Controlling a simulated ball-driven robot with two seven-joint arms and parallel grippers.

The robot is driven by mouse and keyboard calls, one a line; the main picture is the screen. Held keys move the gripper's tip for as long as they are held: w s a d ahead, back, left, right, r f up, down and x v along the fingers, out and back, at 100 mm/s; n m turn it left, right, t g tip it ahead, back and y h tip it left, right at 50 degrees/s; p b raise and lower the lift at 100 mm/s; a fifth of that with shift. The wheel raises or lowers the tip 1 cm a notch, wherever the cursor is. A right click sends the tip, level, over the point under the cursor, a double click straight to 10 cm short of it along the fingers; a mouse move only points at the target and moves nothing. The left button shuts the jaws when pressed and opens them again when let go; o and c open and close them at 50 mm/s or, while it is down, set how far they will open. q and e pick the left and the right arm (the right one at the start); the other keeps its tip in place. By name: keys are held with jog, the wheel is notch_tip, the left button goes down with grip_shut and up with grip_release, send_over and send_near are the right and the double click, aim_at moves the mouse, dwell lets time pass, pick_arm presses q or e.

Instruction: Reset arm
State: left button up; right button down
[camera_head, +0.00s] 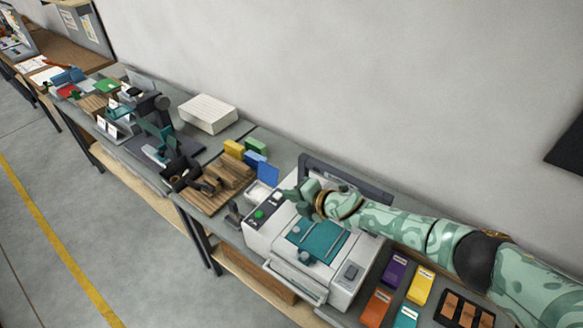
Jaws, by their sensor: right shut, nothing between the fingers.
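My right arm comes in from the right edge, green and patterned, and reaches left over a white machine (259,240). My right gripper (290,192) is at the arm's end, above the machine's back left part. It is shut and holds nothing. I cannot tell whether it touches the machine. My left gripper is not in view.
Ink boxes in purple (393,272), yellow (420,285), orange (375,308) and teal (406,317) lie right of the machine, near a dark tray (445,308). A white box (208,113) sits by the wall.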

jog(key=s+a+r+m+t+h, duration=0.2)
jog(key=s+a+r+m+t, duration=0.2)
jog(key=s+m, duration=0.5)
jog(key=s+d+r+m+g+h, duration=0.15)
jog(key=s+d+m+h, duration=0.25)
jog(key=s+d, duration=0.5)
jog(key=s+d+r+m+g+h, duration=0.15)
jog(key=s+d+m+h, duration=0.35)
jog(key=d, duration=0.8)
jog(key=s+d+m+g+h, duration=0.2)
jog(key=s+d+m+h, duration=0.15)
jog(key=s+d, duration=0.65)
jog(key=s+a+f+g+y+b, duration=0.15)
jog(key=f+b, duration=0.65)
jog(key=f, duration=1.3)
jog(key=a+f+g+y+b, duration=0.15)
jog(key=f+b, duration=0.65)
jog(key=f, duration=1.3)
jog(key=s+f+m+g+b, duration=0.1)
jog(key=s+f+b, duration=0.3)
jog(key=f, duration=0.5)
jog(key=s+f+m+g+y+b, duration=0.1)
jog(key=s+f+b, duration=0.3)
jog(key=s+f, duration=0.5)
jog(key=s+f+m+g+b, duration=0.1)
jog(key=s+f+b, duration=0.4)
jog(key=f, duration=0.6)
jog(key=shift+s+f, duration=0.15)
jog(key=shift+s, duration=1.1)
